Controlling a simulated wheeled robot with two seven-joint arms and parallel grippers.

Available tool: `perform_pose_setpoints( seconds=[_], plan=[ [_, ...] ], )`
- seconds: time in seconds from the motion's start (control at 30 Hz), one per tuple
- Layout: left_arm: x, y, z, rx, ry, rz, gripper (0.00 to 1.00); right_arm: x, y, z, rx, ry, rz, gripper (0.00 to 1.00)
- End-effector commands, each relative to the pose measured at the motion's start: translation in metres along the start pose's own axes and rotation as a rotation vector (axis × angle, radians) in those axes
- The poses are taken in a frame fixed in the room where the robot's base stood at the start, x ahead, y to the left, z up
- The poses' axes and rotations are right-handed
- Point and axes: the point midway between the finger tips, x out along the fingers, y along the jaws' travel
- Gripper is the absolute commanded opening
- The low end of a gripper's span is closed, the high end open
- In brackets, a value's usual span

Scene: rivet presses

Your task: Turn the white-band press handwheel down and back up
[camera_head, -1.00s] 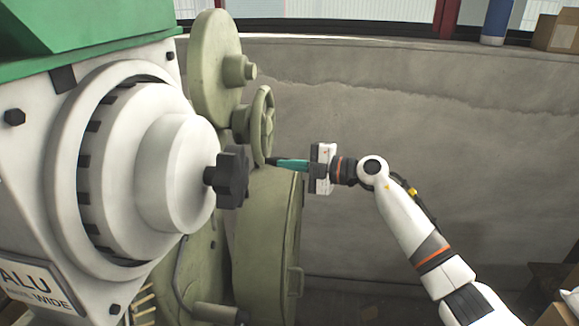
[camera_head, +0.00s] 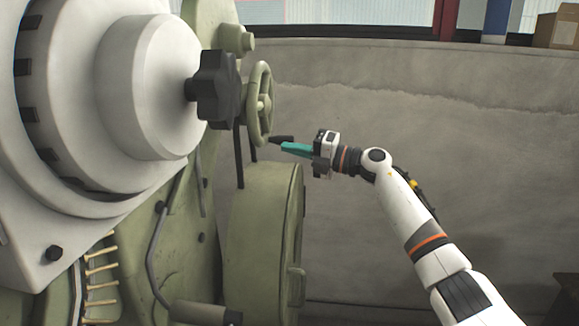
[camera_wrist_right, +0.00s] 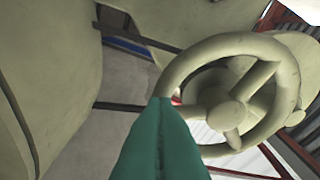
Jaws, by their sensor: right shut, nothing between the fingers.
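An olive-green spoked handwheel (camera_head: 260,103) stands on the side of an olive machine, seen nearly edge-on in the head view. In the right wrist view the handwheel (camera_wrist_right: 232,95) shows its round hub, spokes and full rim. I cannot make out a white band on this machine. My right gripper (camera_head: 276,142), with teal and dark fingers, points left at the lower rim of the wheel. In the wrist view its shut teal fingers (camera_wrist_right: 163,115) end at the left lower part of the rim; I cannot tell whether they touch it. My left gripper is out of view.
A large white drum (camera_head: 150,85) with a black star knob (camera_head: 215,88) fills the left foreground. A round olive housing (camera_head: 262,235) stands below the handwheel. A grey wall (camera_head: 430,120) lies behind. Right of my arm looks open.

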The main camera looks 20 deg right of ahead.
Motion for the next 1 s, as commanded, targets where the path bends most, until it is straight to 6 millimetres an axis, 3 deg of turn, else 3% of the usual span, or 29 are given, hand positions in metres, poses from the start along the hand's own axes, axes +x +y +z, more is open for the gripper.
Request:
perform_pose_setpoints(
  seconds=[0.03, 0.1, 0.27, 1.0],
  plan=[
    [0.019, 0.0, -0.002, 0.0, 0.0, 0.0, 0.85, 0.0, 0.01, -0.003, -0.044, 0.004, -0.012, 0.0],
    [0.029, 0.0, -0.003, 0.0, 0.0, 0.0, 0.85, 0.002, 0.011, -0.009, -0.107, 0.003, -0.029, 0.0],
    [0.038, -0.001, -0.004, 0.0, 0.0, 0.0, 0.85, 0.006, 0.011, -0.022, -0.234, 0.003, -0.06, 0.0],
    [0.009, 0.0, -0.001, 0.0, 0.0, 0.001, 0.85, 0.014, 0.012, -0.049, -0.276, -0.003, -0.07, 0.0]
  ],
)
